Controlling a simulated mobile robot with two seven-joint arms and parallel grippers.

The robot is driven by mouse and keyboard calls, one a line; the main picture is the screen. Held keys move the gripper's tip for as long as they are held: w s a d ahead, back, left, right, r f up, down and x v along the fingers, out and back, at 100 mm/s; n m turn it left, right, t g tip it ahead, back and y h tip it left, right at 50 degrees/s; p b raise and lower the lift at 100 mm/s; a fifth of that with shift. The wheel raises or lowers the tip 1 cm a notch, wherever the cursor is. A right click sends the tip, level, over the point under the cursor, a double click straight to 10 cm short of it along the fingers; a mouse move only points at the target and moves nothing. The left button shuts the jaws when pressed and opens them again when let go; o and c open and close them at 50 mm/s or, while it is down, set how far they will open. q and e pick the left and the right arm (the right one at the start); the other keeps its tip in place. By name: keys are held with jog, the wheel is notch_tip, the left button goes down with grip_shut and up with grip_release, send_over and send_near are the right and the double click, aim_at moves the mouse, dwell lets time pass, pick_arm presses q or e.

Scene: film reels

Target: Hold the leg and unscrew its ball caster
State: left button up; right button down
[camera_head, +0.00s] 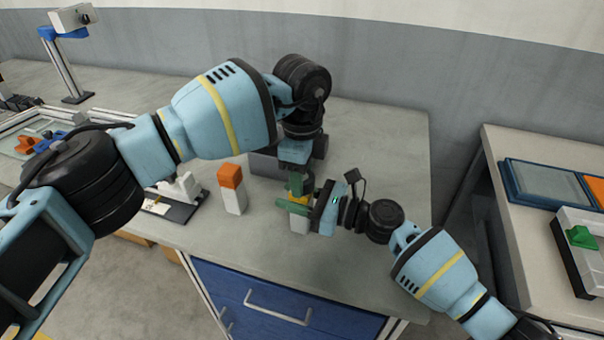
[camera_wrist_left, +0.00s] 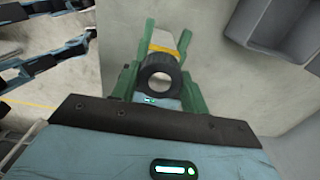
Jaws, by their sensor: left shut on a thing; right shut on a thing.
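A pale leg (camera_head: 299,223) stands over the workbench in the head view, with a yellow part (camera_head: 297,199) near its top. My right gripper (camera_head: 291,205) reaches in from the right, its green fingers shut on the leg. My left gripper (camera_head: 297,184) points down from above at the leg's top, shut on the caster. In the left wrist view, the ball caster (camera_wrist_left: 148,77) shows as a black ring with a pale round centre, between the green fingers of my left gripper (camera_wrist_left: 161,62). The fingers hide most of the caster in the head view.
A white block with an orange top (camera_head: 230,190) stands left of the leg. A grey bin (camera_head: 264,165) is close behind, and also shows in the left wrist view (camera_wrist_left: 262,40). A dark-based device (camera_head: 177,207) lies further left. Bare bench extends right of the arms.

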pick_arm(q)
jog(key=shift+r, duration=0.2)
jog(key=shift+r, duration=0.75)
jog(key=shift+r, duration=0.25)
jog(key=shift+r, duration=1.9)
pick_arm(e)
jog(key=c, duration=0.9)
grip_release()
jog(key=shift+o, duration=0.2)
pick_arm(q)
notch_tip(320, 180, down, 2)
jog(key=shift+f+b, duration=0.1)
jog(key=shift+b, duration=0.35)
pick_arm(e)
jog(key=v, duration=1.1)
jog(key=shift+f, duration=0.1)
pick_arm(q)
jog(key=shift+f, duration=0.1)
pick_arm(e)
jog(key=shift+s+d, duration=0.15)
jog(key=shift+d, duration=0.35)
